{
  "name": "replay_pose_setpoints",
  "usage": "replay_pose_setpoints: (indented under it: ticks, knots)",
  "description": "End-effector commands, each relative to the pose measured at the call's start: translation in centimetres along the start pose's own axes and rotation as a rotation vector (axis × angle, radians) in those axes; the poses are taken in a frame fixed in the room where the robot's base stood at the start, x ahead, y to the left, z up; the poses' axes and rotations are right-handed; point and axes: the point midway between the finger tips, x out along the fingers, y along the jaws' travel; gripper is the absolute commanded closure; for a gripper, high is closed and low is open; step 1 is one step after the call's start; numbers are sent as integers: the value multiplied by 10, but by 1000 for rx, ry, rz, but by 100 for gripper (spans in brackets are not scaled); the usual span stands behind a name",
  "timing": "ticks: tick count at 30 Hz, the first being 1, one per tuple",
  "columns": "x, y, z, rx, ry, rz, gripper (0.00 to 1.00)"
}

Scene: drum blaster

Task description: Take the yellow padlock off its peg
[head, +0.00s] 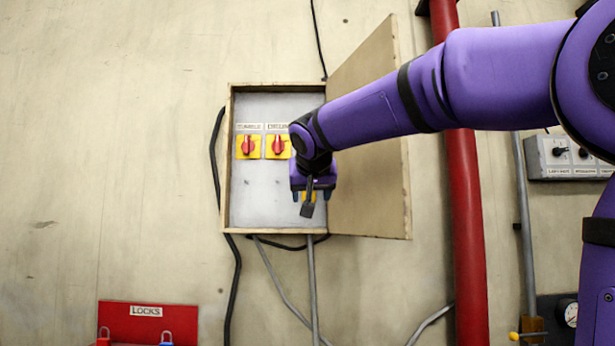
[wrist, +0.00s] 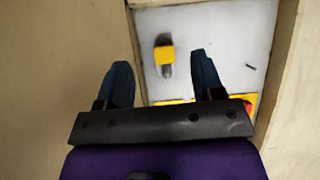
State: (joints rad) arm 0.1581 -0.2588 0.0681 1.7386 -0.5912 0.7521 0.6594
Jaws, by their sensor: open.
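The yellow padlock (wrist: 164,54) is against the pale back panel of the open box. Its grey shackle (wrist: 167,71) points down in the wrist view, towards the yellow switch plates. Its peg cannot be made out. My gripper (wrist: 161,62) is open, with one dark blue finger on each side of the padlock in that picture. Nothing is held, and the remaining distance to the padlock is hard to judge. In the head view my gripper (head: 311,197) is in front of the lower right of the box, and only a bit of the padlock's yellow (head: 313,196) shows.
The box (head: 227,160) holds red rotary switches (head: 248,146) on yellow plates. Its door (head: 385,190) stands open to the right, close beside my arm. A red pipe (head: 468,220) runs beyond it. A red locks board (head: 145,325) is at lower left.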

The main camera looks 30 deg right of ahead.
Motion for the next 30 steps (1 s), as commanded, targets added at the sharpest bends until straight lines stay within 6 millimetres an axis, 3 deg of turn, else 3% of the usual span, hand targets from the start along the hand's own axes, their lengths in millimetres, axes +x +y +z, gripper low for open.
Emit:
replay_pose_setpoints:
  ticks: [1, 3, 7, 14, 30]
  knots:
    - [7, 0, -20, 20, 33, 13, 38]
    - [12, -1, -40, 44, 70, 25, 38]
    - [17, 0, -59, 67, 109, 36, 38]
    - [30, 0, -63, 71, 113, 39, 38]
    - [85, 2, -68, 70, 112, 38, 38]
